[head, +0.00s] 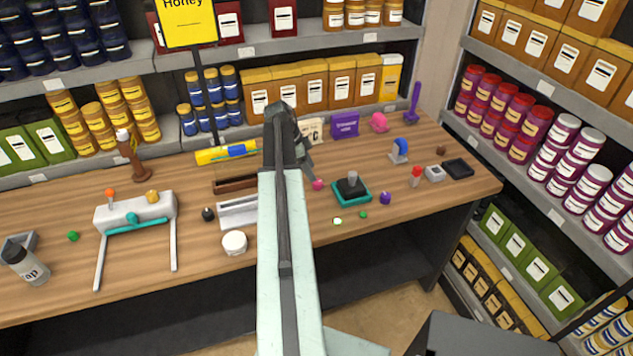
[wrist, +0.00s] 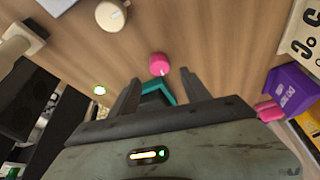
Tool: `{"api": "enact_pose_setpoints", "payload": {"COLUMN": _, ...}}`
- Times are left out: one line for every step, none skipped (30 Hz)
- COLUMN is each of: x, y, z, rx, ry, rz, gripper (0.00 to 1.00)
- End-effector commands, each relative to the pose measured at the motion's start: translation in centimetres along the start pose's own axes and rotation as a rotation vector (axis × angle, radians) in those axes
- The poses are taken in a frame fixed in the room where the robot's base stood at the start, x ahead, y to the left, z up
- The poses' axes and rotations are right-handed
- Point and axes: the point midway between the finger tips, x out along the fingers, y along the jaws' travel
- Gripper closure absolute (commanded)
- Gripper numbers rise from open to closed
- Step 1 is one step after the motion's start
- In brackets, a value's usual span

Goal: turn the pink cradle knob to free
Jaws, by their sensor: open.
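The pink cradle knob (wrist: 159,64) is round, with a small pale mark on its lower right edge. It stands just beyond my fingertips in the wrist view, roughly centred between them and apart from both. In the head view the knob (head: 318,184) shows just right of my arm. My gripper (wrist: 160,84) is open and empty, its two dark fingers spread. A teal piece (wrist: 166,86) shows between the fingers, mostly hidden by the gripper body. In the head view a teal tray (head: 357,199) with a black block stands right of the knob. My arm hides much of the gripper there.
A purple box (head: 344,123) and a pink object (head: 379,122) stand towards the back. A round pale lid (head: 233,242) lies left of my arm. Shelves line the back and right.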

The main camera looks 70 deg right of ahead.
Motion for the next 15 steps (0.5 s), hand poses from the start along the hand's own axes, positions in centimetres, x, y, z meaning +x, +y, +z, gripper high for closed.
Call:
{"api": "enact_pose_setpoints", "payload": {"x": 1.5, "y": 0.0, "z": 0.3, "rx": 0.001, "ry": 0.0, "rz": 0.0, "gripper": 0.45}}
{"api": "enact_pose_setpoints", "payload": {"x": 2.1, "y": 0.0, "z": 0.3, "rx": 0.001, "ry": 0.0, "rz": 0.0, "gripper": 0.45}}
{"api": "enact_pose_setpoints", "payload": {"x": 2.9, "y": 0.0, "z": 0.4, "rx": 0.001, "ry": 0.0, "rz": 0.0, "gripper": 0.45}}
{"api": "enact_pose_setpoints", "payload": {"x": 3.4, "y": 0.0, "z": 0.4, "rx": 0.001, "ry": 0.0, "rz": 0.0, "gripper": 0.45}}
{"api": "enact_pose_setpoints", "payload": {"x": 4.0, "y": 0.0, "z": 0.4, "rx": 0.001, "ry": 0.0, "rz": 0.0, "gripper": 0.45}}
{"api": "enact_pose_setpoints", "payload": {"x": 4.7, "y": 0.0, "z": 0.4, "rx": 0.0, "ry": 0.0, "rz": 0.0, "gripper": 0.45}}
{"api": "enact_pose_setpoints", "payload": {"x": 5.2, "y": 0.0, "z": 0.5, "rx": -0.001, "ry": 0.0, "rz": -0.001, "gripper": 0.45}}
{"api": "enact_pose_setpoints", "payload": {"x": 5.6, "y": 0.0, "z": 0.4, "rx": -0.001, "ry": 0.0, "rz": -0.001, "gripper": 0.45}}
{"api": "enact_pose_setpoints", "payload": {"x": 6.0, "y": 0.0, "z": 0.4, "rx": -0.002, "ry": 0.0, "rz": -0.001, "gripper": 0.45}}
{"api": "enact_pose_setpoints", "payload": {"x": 6.2, "y": 0.0, "z": 0.4, "rx": -0.002, "ry": 0.0, "rz": -0.001, "gripper": 0.45}}
{"api": "enact_pose_setpoints", "payload": {"x": 6.4, "y": 0.0, "z": 0.3, "rx": -0.002, "ry": -0.001, "rz": -0.001, "gripper": 0.45}}
{"api": "enact_pose_setpoints", "payload": {"x": 6.4, "y": 0.0, "z": 0.3, "rx": -0.002, "ry": -0.001, "rz": -0.001, "gripper": 0.45}}
{"api": "enact_pose_setpoints", "payload": {"x": 6.4, "y": 0.0, "z": 0.2, "rx": -0.003, "ry": 0.0, "rz": -0.001, "gripper": 0.45}}
{"api": "enact_pose_setpoints", "payload": {"x": 6.4, "y": 0.0, "z": 0.2, "rx": -0.003, "ry": 0.0, "rz": -0.001, "gripper": 0.45}}
{"api": "enact_pose_setpoints", "payload": {"x": 6.3, "y": 0.0, "z": 0.2, "rx": -0.003, "ry": -0.001, "rz": -0.001, "gripper": 0.45}}
